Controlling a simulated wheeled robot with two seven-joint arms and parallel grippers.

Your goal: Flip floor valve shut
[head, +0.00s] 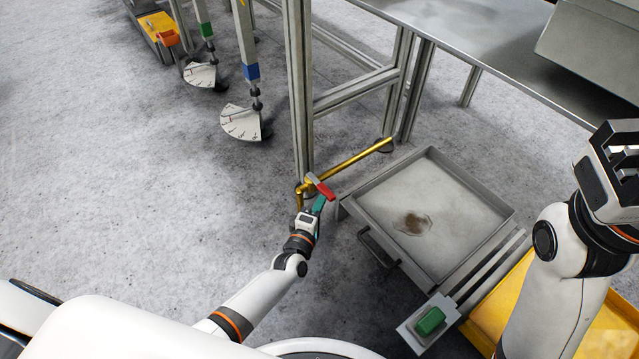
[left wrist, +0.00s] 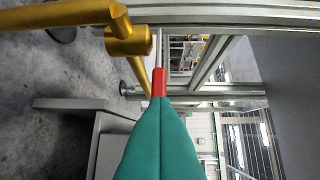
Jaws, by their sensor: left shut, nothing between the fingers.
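The floor valve's red handle (head: 321,186) sits on a brass pipe (head: 355,160) low beside a metal frame post. The handle slants from upper left to lower right. My left gripper (head: 318,204) has teal fingers that are shut and empty, just below the handle. In the left wrist view the shut fingers (left wrist: 160,110) point at the red handle (left wrist: 159,83), which shows just past their tips. I cannot tell whether they touch. The brass valve body (left wrist: 127,38) is at the upper left there. My right gripper (head: 612,165) is at the right edge, its fingers unclear.
A grey tray (head: 362,203) with a brown stain stands right of the valve. A green switch (head: 431,321) on a plate and a yellow cart (head: 490,312) are at the lower right. A steel table (head: 445,30) is behind.

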